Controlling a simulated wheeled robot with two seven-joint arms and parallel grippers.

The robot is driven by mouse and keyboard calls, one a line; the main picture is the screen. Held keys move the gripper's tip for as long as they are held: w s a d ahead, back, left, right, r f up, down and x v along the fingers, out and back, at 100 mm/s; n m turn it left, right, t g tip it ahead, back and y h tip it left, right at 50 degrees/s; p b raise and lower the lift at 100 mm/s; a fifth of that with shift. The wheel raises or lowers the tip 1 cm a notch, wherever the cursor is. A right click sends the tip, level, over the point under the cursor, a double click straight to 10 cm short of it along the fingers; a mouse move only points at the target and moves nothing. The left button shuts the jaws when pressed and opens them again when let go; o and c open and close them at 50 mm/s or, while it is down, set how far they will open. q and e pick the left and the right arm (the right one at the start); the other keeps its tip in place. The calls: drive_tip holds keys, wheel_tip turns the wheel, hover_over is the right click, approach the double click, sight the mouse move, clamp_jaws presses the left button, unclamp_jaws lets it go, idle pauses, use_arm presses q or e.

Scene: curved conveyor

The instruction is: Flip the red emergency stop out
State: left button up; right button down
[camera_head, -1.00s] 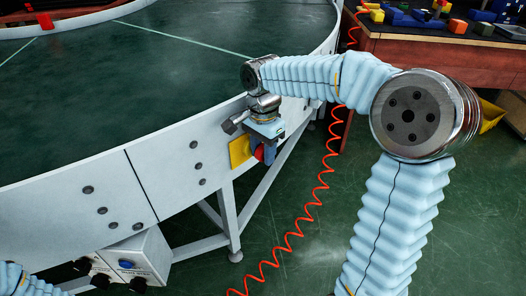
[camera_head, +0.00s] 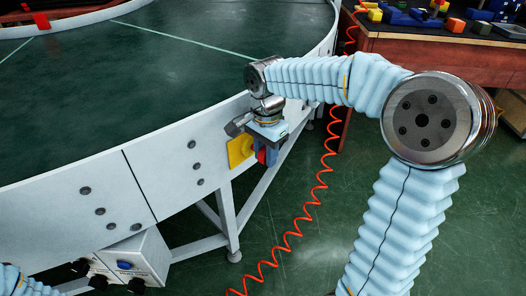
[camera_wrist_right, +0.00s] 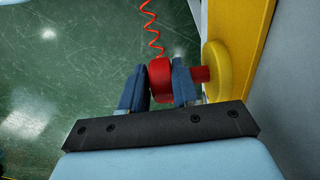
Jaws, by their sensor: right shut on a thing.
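The red emergency stop (camera_wrist_right: 161,72) is a round red knob on a red stem, standing out from a yellow base (camera_wrist_right: 217,72) in the right wrist view. In the head view the yellow base (camera_head: 239,150) is on the white conveyor side, and a little red of the stop (camera_head: 261,156) shows beside it. My right gripper (camera_wrist_right: 160,80) is shut on the knob, one blue finger on each side. The stem shows between the right-hand finger and the base. My left gripper is out of view; only a bit of my left arm shows at bottom left.
The curved conveyor (camera_head: 100,195) fills the left, its green belt empty nearby. A control box (camera_head: 130,262) hangs below its side. A coiled red cable (camera_head: 288,238) crosses the green floor. A wooden table (camera_head: 440,48) with coloured blocks stands at top right.

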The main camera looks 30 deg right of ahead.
drive_tip(key=c, duration=1.2)
unclamp_jaws()
drive_tip(key=shift+s+d, duration=0.1)
drive_tip(key=shift+s, duration=0.15)
drive_tip(key=shift+r, duration=0.1)
wheel_tip(320, 180, up, 14)
drive_tip(key=p, duration=0.2)
drive_tip(key=shift+f+p, duration=0.2)
drive_tip(key=shift+p, duration=0.1)
